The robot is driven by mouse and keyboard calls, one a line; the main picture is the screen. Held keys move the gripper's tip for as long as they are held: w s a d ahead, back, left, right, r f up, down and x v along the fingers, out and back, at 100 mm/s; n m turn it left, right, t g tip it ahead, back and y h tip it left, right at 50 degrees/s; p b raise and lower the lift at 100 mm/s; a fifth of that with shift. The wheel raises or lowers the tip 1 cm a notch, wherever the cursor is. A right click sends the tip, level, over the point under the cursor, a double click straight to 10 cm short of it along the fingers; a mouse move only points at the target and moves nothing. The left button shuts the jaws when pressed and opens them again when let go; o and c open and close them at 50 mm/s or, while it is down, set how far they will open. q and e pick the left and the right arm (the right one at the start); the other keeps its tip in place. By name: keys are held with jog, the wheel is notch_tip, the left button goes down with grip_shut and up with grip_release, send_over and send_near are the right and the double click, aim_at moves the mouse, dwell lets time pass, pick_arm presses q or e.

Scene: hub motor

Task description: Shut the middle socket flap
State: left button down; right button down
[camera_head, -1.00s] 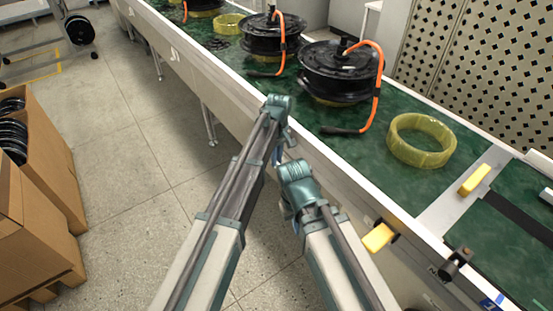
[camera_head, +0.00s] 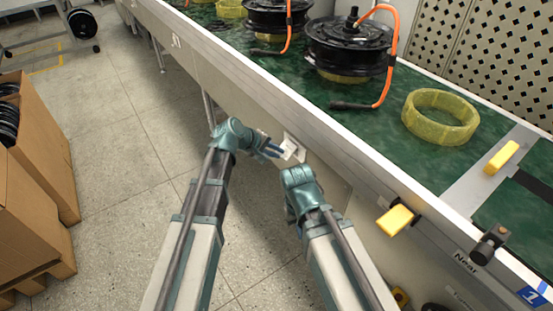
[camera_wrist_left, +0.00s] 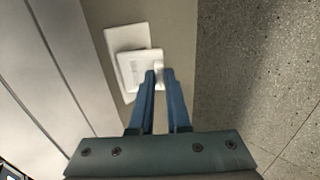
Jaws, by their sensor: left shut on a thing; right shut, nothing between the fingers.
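A white socket plate (camera_head: 293,147) sits on the side of the conveyor below its white rail. In the left wrist view, a raised white flap (camera_wrist_left: 138,70) stands over the plate (camera_wrist_left: 113,39). My left gripper (camera_head: 280,152) reaches it from the left. Its blue fingers (camera_wrist_left: 160,76) are shut on the flap's right edge, where a small white piece shows between the tips. Only this one socket is clearly visible. My right gripper (camera_head: 299,177) is to the lower right of the socket, apart from it; its fingers are mostly hidden and it is shut and empty.
The conveyor's white rail (camera_head: 240,85) runs above the socket. A yellow block (camera_head: 395,220) and a black knob (camera_head: 489,244) stick out at the right. Black hub motors (camera_head: 348,45) and a yellow ring (camera_head: 440,116) lie on the green belt.

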pick_arm(q)
jog(key=shift+w+d+f+t+h+b, duration=0.35)
jog(key=shift+f+t+h+b, duration=0.7)
jog(key=shift+b, duration=2.15)
jog(key=shift+w+d+f+t+h+b, duration=0.15)
jog(key=shift+d+f+t+h+b, duration=0.5)
jog(key=shift+h+b, duration=1.75)
jog(key=shift+w+d+f+t+h+b, duration=0.3)
jog(key=shift+f+t+b, duration=0.55)
jog(key=shift+b, duration=3.2)
jog(key=shift+a+r, duration=0.1)
jog(key=shift+r, duration=0.05)
jog(key=c, duration=0.9)
grip_release()
jog(key=shift+a, duration=0.1)
jog(key=v, duration=1.3)
jog(key=shift+s+a, duration=0.2)
jog(key=shift+s, duration=0.15)
